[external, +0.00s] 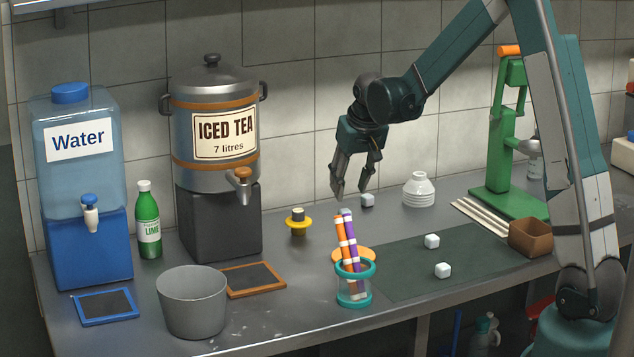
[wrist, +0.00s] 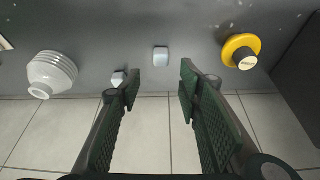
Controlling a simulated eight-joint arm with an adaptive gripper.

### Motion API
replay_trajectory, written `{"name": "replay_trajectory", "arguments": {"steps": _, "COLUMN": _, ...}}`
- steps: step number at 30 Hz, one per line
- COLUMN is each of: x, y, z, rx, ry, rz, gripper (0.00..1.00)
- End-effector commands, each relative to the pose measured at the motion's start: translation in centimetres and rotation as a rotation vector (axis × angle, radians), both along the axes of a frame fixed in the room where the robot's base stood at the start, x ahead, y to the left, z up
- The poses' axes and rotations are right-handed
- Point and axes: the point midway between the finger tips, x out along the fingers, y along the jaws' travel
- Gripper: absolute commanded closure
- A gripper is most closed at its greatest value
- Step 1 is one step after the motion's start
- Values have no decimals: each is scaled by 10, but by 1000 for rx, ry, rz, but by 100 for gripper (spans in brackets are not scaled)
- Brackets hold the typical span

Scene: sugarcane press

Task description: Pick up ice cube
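My gripper (external: 352,192) is open and empty, pointing down above the back of the counter. In the wrist view its two fingers (wrist: 160,78) are spread apart. A small pale ice cube (wrist: 160,56) lies on the counter just beyond the gap between the fingertips. A second cube (wrist: 118,78) shows partly behind the left fingertip. In the external view one cube (external: 367,200) is beside the right fingertip. Two more white cubes, a rear one (external: 432,241) and a front one (external: 442,270), lie on the dark mat (external: 400,262).
A teal-rimmed jar (external: 354,292) with upright coloured sticks stands in front of my gripper. The iced tea urn (external: 214,120) stands farther left, the green press (external: 505,140) right. A tiled wall is behind.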

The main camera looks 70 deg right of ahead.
Motion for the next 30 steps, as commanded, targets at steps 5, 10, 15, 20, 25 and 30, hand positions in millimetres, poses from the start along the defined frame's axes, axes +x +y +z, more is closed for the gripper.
{"name": "replay_trajectory", "arguments": {"steps": 5, "x": 1, "y": 0, "z": -2, "rx": 0, "ry": 0, "rz": 0, "gripper": 65}}
{"name": "replay_trajectory", "arguments": {"steps": 10, "x": 3, "y": -3, "z": -12, "rx": 0, "ry": 0, "rz": 0, "gripper": 65}}
{"name": "replay_trajectory", "arguments": {"steps": 15, "x": 6, "y": -6, "z": -22, "rx": 0, "ry": 0, "rz": 0, "gripper": 65}}
{"name": "replay_trajectory", "arguments": {"steps": 20, "x": 7, "y": -7, "z": -24, "rx": 0, "ry": 0, "rz": 0, "gripper": 65}}
{"name": "replay_trajectory", "arguments": {"steps": 25, "x": 7, "y": -7, "z": -24, "rx": 0, "ry": 0, "rz": 0, "gripper": 65}}
{"name": "replay_trajectory", "arguments": {"steps": 30, "x": 8, "y": -8, "z": -28, "rx": 0, "ry": 0, "rz": 0, "gripper": 65}}
